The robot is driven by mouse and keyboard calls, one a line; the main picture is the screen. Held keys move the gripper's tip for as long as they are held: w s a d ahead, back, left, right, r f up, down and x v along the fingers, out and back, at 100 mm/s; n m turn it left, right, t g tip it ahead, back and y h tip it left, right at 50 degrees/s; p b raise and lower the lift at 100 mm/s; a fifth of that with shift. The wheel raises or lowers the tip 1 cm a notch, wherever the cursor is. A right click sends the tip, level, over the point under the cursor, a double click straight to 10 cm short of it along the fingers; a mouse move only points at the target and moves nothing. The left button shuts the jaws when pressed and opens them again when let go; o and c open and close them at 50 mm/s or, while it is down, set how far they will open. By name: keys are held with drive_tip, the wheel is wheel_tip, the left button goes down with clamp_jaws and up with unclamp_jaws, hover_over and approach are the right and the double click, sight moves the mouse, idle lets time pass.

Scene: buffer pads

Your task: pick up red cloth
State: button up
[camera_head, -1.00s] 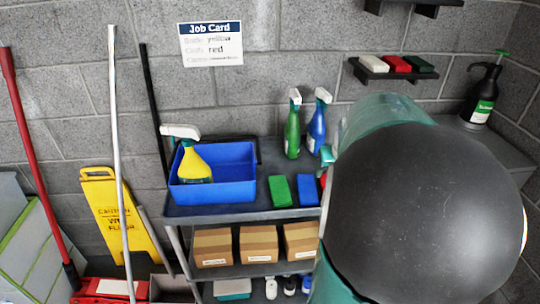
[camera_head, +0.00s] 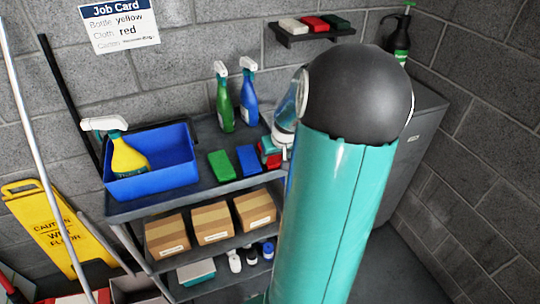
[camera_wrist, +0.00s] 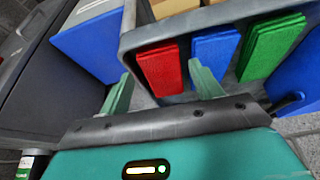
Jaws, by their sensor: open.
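The red cloth (camera_wrist: 160,68) lies on the cart's top shelf, at the end of a row with a blue cloth (camera_wrist: 214,47) and a green cloth (camera_wrist: 270,45). In the wrist view my gripper (camera_wrist: 162,84) is open and empty, with one finger on each side of the red cloth's near end. The fingers look apart from the cloth; their height above it is hard to tell. In the head view my arm hides part of the red cloth beside the blue cloth (camera_head: 249,159) and green cloth (camera_head: 221,164).
A blue bin (camera_head: 150,177) with a yellow spray bottle (camera_head: 127,157) stands on the cart's left. Green (camera_head: 225,105) and blue (camera_head: 249,100) spray bottles stand behind the cloths. A wall shelf (camera_head: 310,36) holds white, red and dark green pads. A grey cabinet (camera_head: 412,135) is at right.

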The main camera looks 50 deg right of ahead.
sight(275, 161)
drive_tip(key=x, duration=0.4)
drive_tip(key=shift+w, duration=0.1)
drive_tip(key=c, duration=0.6)
drive_tip(key=shift+c, duration=0.2)
